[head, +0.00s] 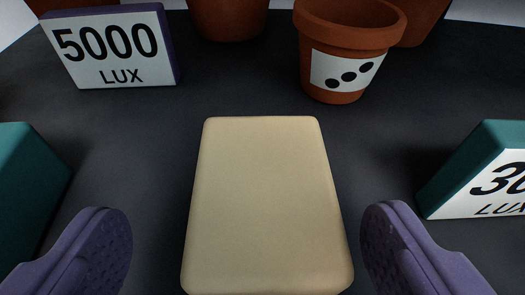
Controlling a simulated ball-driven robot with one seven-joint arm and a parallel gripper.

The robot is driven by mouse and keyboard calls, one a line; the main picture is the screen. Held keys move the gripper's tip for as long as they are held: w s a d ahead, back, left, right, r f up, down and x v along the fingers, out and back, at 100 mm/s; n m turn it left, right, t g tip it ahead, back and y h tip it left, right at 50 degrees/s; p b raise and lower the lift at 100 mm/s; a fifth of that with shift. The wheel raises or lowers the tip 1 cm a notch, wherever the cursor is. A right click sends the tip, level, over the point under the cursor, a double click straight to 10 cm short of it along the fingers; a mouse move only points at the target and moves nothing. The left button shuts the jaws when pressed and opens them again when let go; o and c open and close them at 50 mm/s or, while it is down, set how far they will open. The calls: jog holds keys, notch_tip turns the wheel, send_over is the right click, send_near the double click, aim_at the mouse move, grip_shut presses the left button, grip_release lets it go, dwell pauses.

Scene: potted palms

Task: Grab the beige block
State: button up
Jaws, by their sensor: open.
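The beige block (265,205) lies on the dark surface in the middle of the head view, with a flat top and rounded corners. My gripper (246,250) is open, with one purple finger to the left of the block and the other to its right. A strip of dark surface shows between each finger and the block, so neither finger appears to touch it. The block's near edge is close to the bottom of the picture.
A "5000 LUX" block (112,48) stands at the back left. A terracotta pot (350,35) with a dotted label stands at the back right, with other pots (228,15) behind. Teal blocks flank the left (28,180) and right (485,165). Dark surface (245,85) is clear beyond the beige block.

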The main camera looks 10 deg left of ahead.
aim_at(266, 239)
jog(key=b+x, duration=0.1)
jog(key=x, duration=0.1)
jog(key=b+x, duration=0.1)
jog(key=x, duration=0.1)
jog(key=shift+d+f+b, duration=0.25)
jog(key=shift+d+b, duration=0.05)
jog(key=shift+d, duration=0.05)
jog(key=shift+w+a, duration=0.1)
jog(key=shift+w, duration=0.35)
jog(key=c, duration=1.1)
jog(key=shift+r, duration=0.15)
